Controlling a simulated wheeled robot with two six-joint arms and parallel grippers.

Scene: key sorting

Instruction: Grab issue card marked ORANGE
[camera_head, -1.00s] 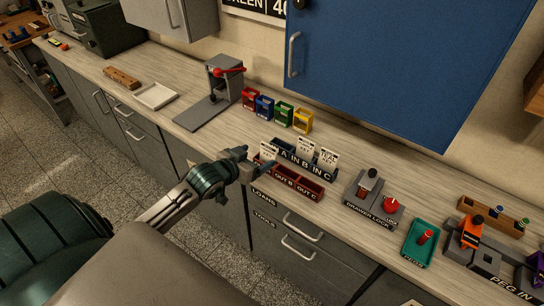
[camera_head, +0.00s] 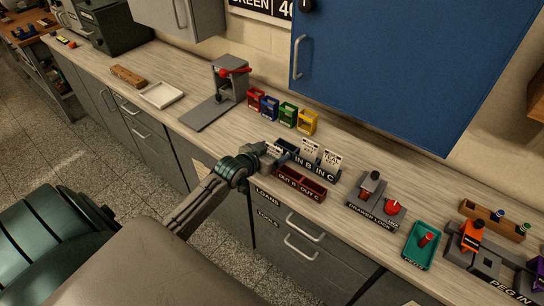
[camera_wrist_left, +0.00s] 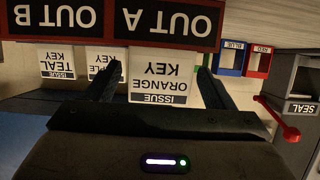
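The issue card marked ORANGE KEY (camera_wrist_left: 160,85) is white with a dark ISSUE strip and appears upside down in the left wrist view. My left gripper (camera_wrist_left: 158,70) is open, with one dark finger on each side of this card. In the head view my left gripper (camera_head: 284,156) is at the left end of the card rack (camera_head: 322,174) and hides most of the orange card. A TEAL KEY card (camera_wrist_left: 57,62) and another card (camera_wrist_left: 101,62), partly covered by a finger, show beside it. My right gripper is not in view.
A red OUT tray (camera_head: 302,184) stands in front of the rack. Red, blue, green and yellow bins (camera_head: 307,122) stand behind. A grey press with a red lever (camera_head: 229,80) is to the left. The drawer lock block (camera_head: 370,196) is to the right.

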